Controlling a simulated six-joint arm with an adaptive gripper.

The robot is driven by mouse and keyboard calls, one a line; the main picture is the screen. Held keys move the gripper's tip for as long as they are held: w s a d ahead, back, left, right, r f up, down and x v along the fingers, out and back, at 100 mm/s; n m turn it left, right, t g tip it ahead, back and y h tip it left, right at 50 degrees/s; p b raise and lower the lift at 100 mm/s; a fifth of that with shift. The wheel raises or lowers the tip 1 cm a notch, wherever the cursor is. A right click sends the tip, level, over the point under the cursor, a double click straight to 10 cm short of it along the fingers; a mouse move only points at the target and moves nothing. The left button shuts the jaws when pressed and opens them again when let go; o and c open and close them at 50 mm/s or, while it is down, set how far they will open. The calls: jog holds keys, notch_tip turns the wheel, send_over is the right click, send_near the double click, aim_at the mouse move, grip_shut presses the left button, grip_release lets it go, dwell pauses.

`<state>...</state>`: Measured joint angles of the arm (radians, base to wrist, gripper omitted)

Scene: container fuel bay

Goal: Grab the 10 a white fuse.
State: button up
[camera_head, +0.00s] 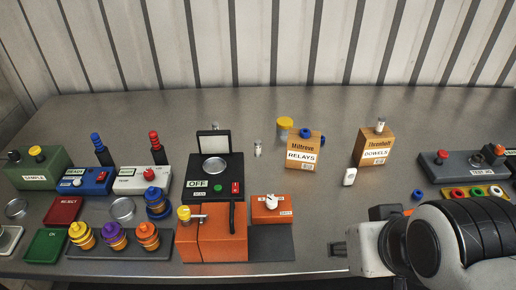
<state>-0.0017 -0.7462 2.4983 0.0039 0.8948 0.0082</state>
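A small white block-like piece (349,177) lies on the metal bench in front of the DOWELS box; no rating can be read on it. A small clear-and-metal cylinder (258,148) stands on the bench left of the RELAYS box. Another small pale cylinder (380,123) stands on the DOWELS box. I cannot tell which of these is the 10 A white fuse. My gripper (339,249) is low at the right, near the front of the bench, apart from these pieces. Its small dark tip points left; its opening cannot be made out.
The RELAYS box (301,157) and DOWELS box (374,152) stand at centre right. An orange unit (222,243) and black OFF device (204,172) stand left of centre. Coloured stacks (115,233) crowd the left. The bench's back strip is mostly clear.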

jog(key=w+a+r+m+t+y, duration=0.1)
jog(key=w+a+r+m+y, duration=0.1)
jog(key=w+a+m, duration=0.5)
jog(key=w+a+r+m+t+y, duration=0.1)
jog(key=w+a+m+t, duration=0.15)
jog(key=w, duration=0.75)
jog(key=m+t+h, duration=0.4)
jog(key=m+h, duration=0.1)
jog(key=m, duration=2)
send_over(258, 148)
jog(key=s+a, duration=0.3)
jog(key=s, duration=0.1)
notch_tip(258, 148, down, 12)
jog(key=f+m, duration=0.1)
jog(key=f+m+h, duration=0.2)
jog(key=m, duration=0.1)
jog(key=shift+s+a+f, duration=0.1)
jog(key=shift+s+f, duration=0.15)
jog(key=shift+s, duration=0.05)
jog(key=shift+s+f+m+g+h, duration=0.25)
jog(key=shift+s+f+m+h, duration=0.15)
jog(key=shift+f+m, duration=0.3)
jog(key=shift+w, duration=0.1)
jog(key=shift+x, duration=1.25)
